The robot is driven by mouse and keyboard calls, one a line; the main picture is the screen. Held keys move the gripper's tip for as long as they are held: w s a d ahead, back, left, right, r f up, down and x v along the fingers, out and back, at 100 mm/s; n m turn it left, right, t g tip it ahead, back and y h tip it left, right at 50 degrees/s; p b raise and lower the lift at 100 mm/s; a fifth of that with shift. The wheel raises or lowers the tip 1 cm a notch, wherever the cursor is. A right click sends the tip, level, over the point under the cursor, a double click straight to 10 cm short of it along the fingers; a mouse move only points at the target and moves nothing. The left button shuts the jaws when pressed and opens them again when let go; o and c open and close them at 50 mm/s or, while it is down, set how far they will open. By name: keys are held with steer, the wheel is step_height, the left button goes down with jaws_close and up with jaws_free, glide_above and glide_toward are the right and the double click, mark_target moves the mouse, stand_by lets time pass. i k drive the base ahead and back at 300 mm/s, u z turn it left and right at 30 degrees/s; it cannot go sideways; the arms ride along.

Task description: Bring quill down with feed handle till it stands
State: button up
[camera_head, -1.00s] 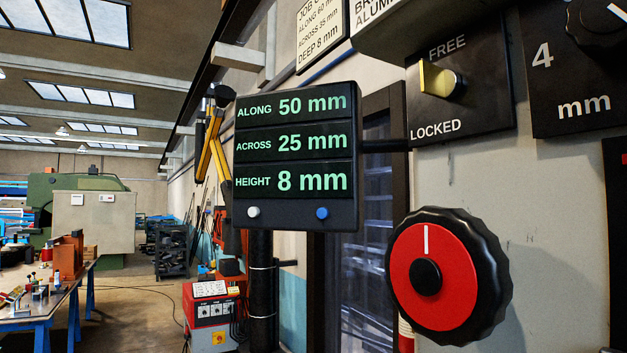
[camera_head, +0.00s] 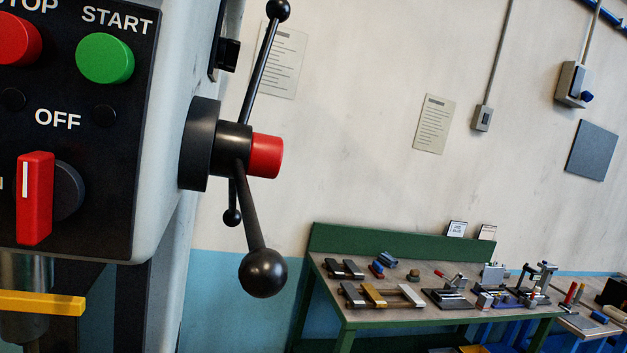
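The feed handle (camera_head: 235,150) is on the right side of the machine head. It has a dark hub with a red end cap (camera_head: 266,156) and black arms ending in ball knobs. One knob (camera_head: 278,11) points up, a large one (camera_head: 263,273) points down towards me, and a small-looking one (camera_head: 232,217) is behind. The quill (camera_head: 25,272) shows partly as a grey metal cylinder at the lower left, with a yellow bar (camera_head: 40,303) across it. Its lower end is cut off. My gripper is not in view.
The control panel has a red stop button (camera_head: 14,40), a green START button (camera_head: 105,58) and a red switch (camera_head: 35,198) below OFF. A green-framed bench (camera_head: 350,322) with tools stands at the lower right. Space right of the handle looks free.

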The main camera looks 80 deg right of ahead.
mark_target(239, 152)
steer(key=k, duration=0.65)
steer(key=z, duration=1.15)
steer(key=i, duration=0.75)
steer(key=u, duration=0.15)
